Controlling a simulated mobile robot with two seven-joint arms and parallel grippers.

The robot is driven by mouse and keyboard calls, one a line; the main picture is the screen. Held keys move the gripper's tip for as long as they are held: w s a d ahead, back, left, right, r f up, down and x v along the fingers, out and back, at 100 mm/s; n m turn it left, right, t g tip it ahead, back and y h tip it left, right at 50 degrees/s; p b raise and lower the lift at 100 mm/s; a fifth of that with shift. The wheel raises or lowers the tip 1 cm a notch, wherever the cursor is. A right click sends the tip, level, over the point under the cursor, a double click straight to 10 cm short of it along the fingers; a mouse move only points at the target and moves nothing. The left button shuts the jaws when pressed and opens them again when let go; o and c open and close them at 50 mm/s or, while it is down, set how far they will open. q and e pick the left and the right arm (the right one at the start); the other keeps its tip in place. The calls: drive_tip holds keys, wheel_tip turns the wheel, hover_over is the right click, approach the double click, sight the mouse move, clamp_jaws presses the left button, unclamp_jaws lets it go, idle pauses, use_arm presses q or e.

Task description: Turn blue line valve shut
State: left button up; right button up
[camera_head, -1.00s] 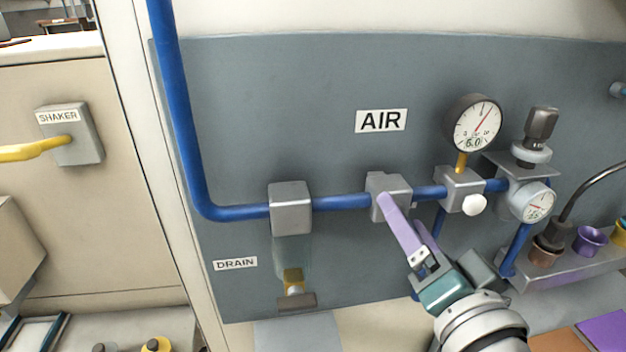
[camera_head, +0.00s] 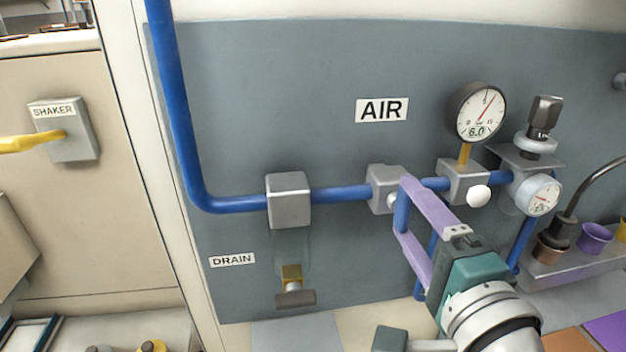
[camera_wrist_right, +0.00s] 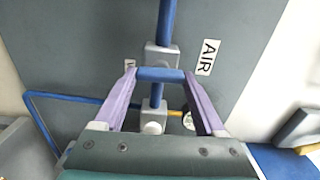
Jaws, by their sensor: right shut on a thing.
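The blue line valve is a grey block (camera_head: 383,187) on the blue pipe (camera_head: 340,194), below the AIR label. Its blue lever handle (camera_head: 402,210) stands crosswise to the pipe. My right gripper (camera_head: 404,208) is shut on this handle, with one purple finger above and one below it. In the right wrist view the handle (camera_wrist_right: 160,75) spans between the two fingertips, across the line of the pipe (camera_wrist_right: 165,22). The block (camera_wrist_right: 162,56) shows behind it. My left gripper is not in view.
Right of the valve are a block with a white knob (camera_head: 479,196), a pressure gauge (camera_head: 481,113) reading about 6 and a regulator (camera_head: 540,193). A drain valve (camera_head: 293,290) hangs lower left.

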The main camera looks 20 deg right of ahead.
drive_tip(key=shift+m, duration=0.3)
drive_tip(key=o, duration=1.3)
drive_tip(key=shift+s, duration=0.1)
drive_tip(key=b+v, duration=0.2)
drive_tip(key=v, duration=0.7)
drive_tip(key=shift+s+a+b, duration=0.15)
drive_tip(key=shift+s+b, duration=0.2)
drive_tip(key=shift+b, duration=0.05)
